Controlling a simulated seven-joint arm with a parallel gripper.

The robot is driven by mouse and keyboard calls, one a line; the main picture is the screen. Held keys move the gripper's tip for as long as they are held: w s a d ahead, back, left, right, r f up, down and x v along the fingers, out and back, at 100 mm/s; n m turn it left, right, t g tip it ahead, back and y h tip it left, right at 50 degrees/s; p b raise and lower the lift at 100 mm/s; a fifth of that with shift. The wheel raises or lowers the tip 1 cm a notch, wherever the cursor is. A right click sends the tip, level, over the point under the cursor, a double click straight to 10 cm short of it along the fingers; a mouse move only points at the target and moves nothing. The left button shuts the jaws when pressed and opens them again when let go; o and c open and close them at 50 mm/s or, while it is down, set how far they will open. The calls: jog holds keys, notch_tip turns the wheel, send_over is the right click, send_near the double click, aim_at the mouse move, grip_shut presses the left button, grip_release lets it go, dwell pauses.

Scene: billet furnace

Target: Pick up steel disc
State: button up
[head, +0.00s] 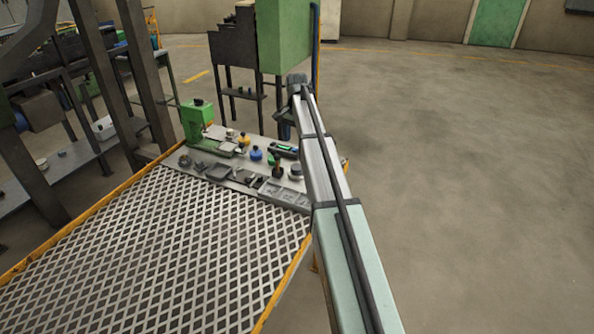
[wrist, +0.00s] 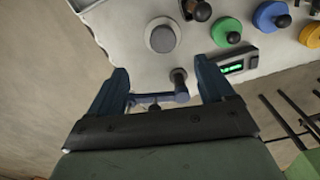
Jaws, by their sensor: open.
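A round light-grey disc with a darker grey centre (wrist: 162,38), which looks like the steel disc, lies on the pale table top in the wrist view. It appears in the head view as a small grey round piece (head: 295,172) near the table's right edge. My gripper (wrist: 160,68) is open, with its two blue fingers spread apart. The disc is beyond the fingertips, roughly in line with the gap, and nothing is held. A blue-grey bar with a dark upright knob (wrist: 178,80) shows between the fingers.
A device with a green display (wrist: 232,66) lies right of the fingers. Dark, blue, yellow and green knobbed pieces crowd the far side. A grey tray (head: 284,195) and metal grating (head: 160,250) lie nearer in the head view. Open floor (head: 470,180) is to the right.

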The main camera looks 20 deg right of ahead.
send_over(297, 167)
jog(key=f, duration=0.7)
jog(key=shift+s+a+f, duration=0.1)
jog(key=shift+s, duration=0.15)
jog(key=shift+w+f, duration=0.15)
jog(key=shift+f, duration=1.25)
jog(key=shift+w+f, duration=0.15)
jog(key=shift+f, duration=1.2)
jog(key=shift+c, duration=0.3)
jog(key=shift+r, duration=0.1)
grip_shut()
